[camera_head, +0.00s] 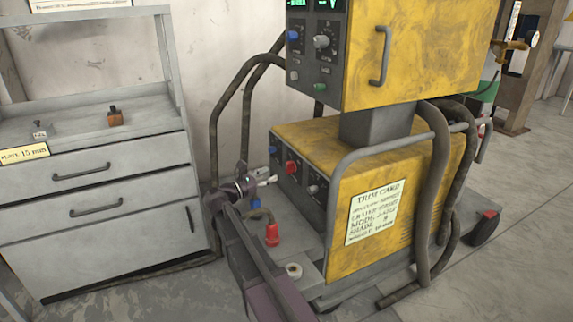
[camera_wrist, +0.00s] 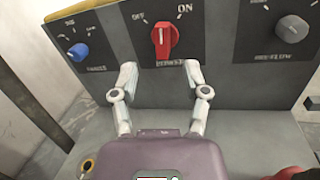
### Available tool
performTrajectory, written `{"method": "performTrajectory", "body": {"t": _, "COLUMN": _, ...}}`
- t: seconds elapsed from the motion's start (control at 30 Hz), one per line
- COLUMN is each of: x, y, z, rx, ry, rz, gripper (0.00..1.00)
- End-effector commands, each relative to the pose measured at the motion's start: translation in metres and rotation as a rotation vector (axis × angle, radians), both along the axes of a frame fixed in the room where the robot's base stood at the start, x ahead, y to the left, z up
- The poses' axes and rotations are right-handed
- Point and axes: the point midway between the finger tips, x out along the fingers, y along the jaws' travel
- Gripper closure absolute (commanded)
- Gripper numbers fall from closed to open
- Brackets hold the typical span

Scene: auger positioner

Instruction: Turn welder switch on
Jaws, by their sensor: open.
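The yellow welder (camera_head: 400,155) stands on a cart, with a dark front panel on its lower unit. A red rotary switch (camera_wrist: 163,40) sits on the middle plate, with OFF at its upper left and ON at its upper right. Its grip bar stands roughly upright; I cannot tell which label it points to. The red switch also shows in the head view (camera_head: 291,167). My gripper (camera_wrist: 160,72) is open and empty. Its two fingers point at the panel, one on either side of and just below the switch, apparently not touching it. The gripper also shows in the head view (camera_head: 268,181).
A blue knob (camera_wrist: 79,51) is left of the switch and a grey knob (camera_wrist: 292,29) is right. Hoses (camera_head: 225,120) loop at the left. Red (camera_head: 272,235) and blue connectors are on the cart deck below the arm. A grey drawer cabinet (camera_head: 95,175) stands left.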

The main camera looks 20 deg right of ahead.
Motion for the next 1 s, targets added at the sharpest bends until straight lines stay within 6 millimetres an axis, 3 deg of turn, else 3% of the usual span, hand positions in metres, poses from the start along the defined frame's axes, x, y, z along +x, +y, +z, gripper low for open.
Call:
{"method": "performTrajectory", "body": {"t": 0.1, "x": -0.009, "y": 0.031, "z": 0.006, "rx": 0.045, "ry": 0.009, "rz": 0.009, "gripper": 0.41}}
{"method": "performTrajectory", "body": {"t": 0.3, "x": -0.018, "y": 0.058, "z": 0.003, "rx": 0.093, "ry": 0.023, "rz": 0.015, "gripper": 0.41}}
{"method": "performTrajectory", "body": {"t": 0.73, "x": -0.018, "y": 0.062, "z": 0.002, "rx": 0.098, "ry": 0.025, "rz": 0.017, "gripper": 0.41}}
{"method": "performTrajectory", "body": {"t": 1.0, "x": -0.016, "y": 0.052, "z": 0.002, "rx": 0.099, "ry": 0.025, "rz": 0.016, "gripper": 0.41}}
